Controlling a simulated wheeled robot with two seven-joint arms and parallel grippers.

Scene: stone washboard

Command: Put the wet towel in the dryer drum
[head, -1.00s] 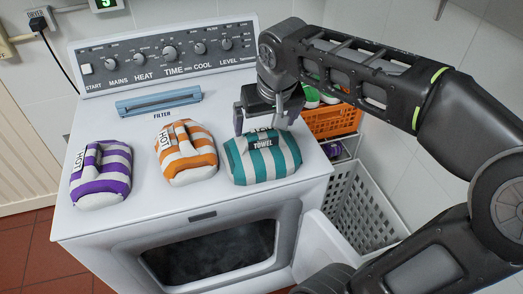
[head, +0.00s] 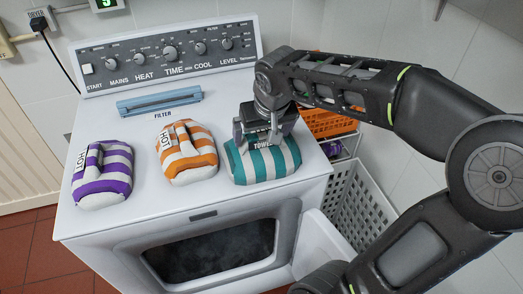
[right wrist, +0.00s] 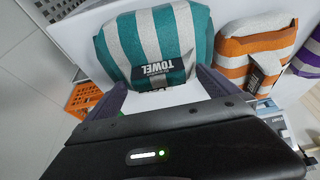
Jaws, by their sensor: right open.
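A folded teal-and-white striped towel (head: 262,166) lies on the right front of the dryer top; its label reads TOWEL, with any word above it hidden by my gripper. It also shows in the right wrist view (right wrist: 118,48). My right gripper (head: 264,143) is open right at its back edge, fingers pointing down, one finger on each side of the label; I cannot tell whether they touch the cloth. The fingers also show in the right wrist view (right wrist: 160,90). The dark drum opening (head: 210,252) is in the dryer front below. My left gripper is not in view.
Orange-striped (head: 187,150) and purple-striped (head: 101,177) bundles marked HOT lie to the left on the dryer top (head: 140,215). The white door (head: 328,245) stands open at right. A white laundry basket (head: 365,205) and orange crate (head: 328,123) are beyond the right edge.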

